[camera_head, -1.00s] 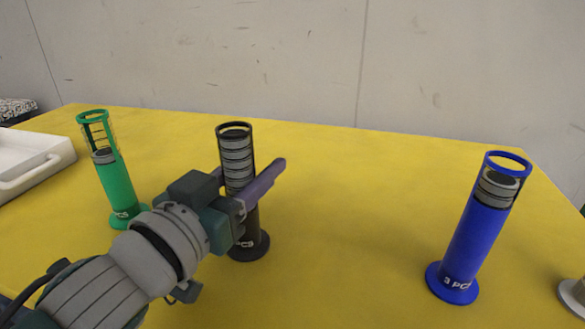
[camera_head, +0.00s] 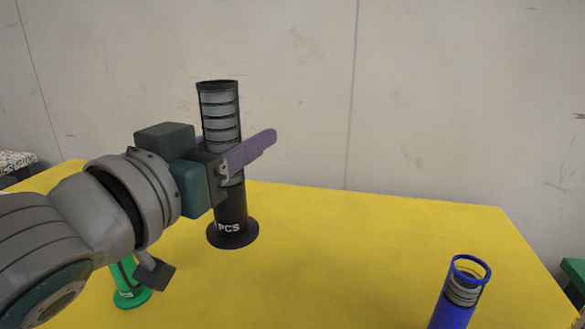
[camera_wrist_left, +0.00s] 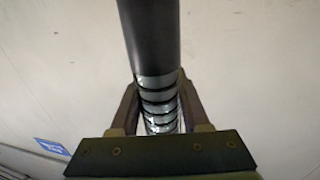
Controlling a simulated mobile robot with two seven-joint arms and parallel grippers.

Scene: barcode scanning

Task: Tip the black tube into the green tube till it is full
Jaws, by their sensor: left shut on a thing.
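My left gripper (camera_head: 238,150) is shut on the black tube (camera_head: 231,210) and holds it upright above the table. A stack of several grey discs shows through the black tube's open side. In the left wrist view, the black tube (camera_wrist_left: 150,40) runs between the two fingers (camera_wrist_left: 158,92), with grey discs visible in it. The green tube (camera_head: 126,283) stands on the table at the lower left. My left arm hides its upper part, so its contents do not show. My right gripper is not in view.
A blue tube (camera_head: 453,312) with grey discs near its top stands at the lower right, cut off by the frame. The yellow table (camera_head: 340,250) is clear between the tubes. A grey wall (camera_head: 440,100) is behind. A green object (camera_head: 574,271) shows at the right edge.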

